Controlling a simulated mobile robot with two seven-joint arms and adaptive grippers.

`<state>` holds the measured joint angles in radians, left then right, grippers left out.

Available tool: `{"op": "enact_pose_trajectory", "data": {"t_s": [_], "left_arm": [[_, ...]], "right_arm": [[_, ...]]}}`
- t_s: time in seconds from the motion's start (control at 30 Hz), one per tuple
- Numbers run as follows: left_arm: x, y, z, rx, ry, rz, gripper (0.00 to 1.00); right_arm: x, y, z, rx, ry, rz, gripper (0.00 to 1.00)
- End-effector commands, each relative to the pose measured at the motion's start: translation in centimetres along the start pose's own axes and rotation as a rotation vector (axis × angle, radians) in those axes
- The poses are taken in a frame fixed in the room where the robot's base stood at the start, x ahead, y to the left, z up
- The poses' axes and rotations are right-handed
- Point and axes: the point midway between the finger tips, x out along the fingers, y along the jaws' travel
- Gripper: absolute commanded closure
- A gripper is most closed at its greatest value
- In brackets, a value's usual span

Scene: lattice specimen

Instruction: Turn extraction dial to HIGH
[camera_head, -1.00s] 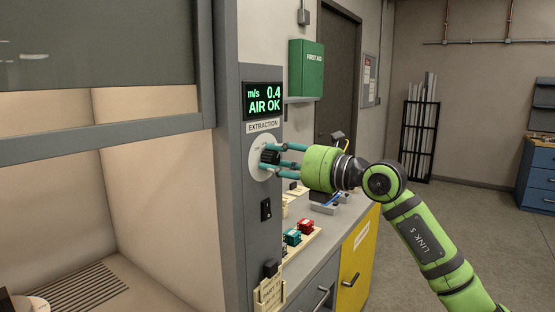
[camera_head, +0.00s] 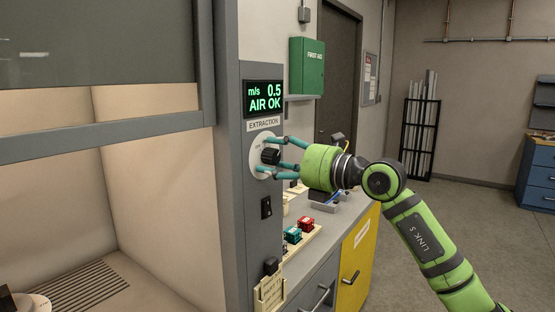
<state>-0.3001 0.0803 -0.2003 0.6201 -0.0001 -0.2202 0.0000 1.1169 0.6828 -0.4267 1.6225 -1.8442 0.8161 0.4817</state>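The extraction dial is a black knob (camera_head: 270,156) on a round white plate (camera_head: 259,162), on the grey panel under the label EXTRACTION. The plate's markings are too small to read, so I cannot tell the setting. The display (camera_head: 264,99) above it reads 0.5 m/s and AIR OK in green. My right gripper (camera_head: 275,154) has its teal fingers spread around the knob, with gaps to the knob visible above and below. It is open. My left gripper is not in view.
A black rocker switch (camera_head: 266,207) sits below the dial. The grey bench (camera_head: 340,218) to the right carries red and green blocks (camera_head: 305,223). A green first aid box (camera_head: 306,67) hangs behind. The fume hood (camera_head: 160,190) is on the left.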

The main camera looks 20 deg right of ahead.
Motion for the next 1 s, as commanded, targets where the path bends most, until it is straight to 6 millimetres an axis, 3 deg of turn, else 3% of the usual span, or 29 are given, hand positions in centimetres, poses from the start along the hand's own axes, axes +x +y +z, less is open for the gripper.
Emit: {"op": "enact_pose_trajectory", "data": {"t_s": [0.27, 0.7, 1.0], "left_arm": [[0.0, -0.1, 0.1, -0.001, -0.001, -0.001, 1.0], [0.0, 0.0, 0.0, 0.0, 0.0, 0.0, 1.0], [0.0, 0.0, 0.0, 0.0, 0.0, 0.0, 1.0]], "right_arm": [[-1.9, -0.2, 0.2, -0.003, -0.004, -0.003, 0.42], [-10.4, -0.2, -0.1, 0.001, 0.001, -0.004, 0.42], [-12.0, 0.0, 0.0, 0.0, 0.0, 0.001, 0.42]]}}
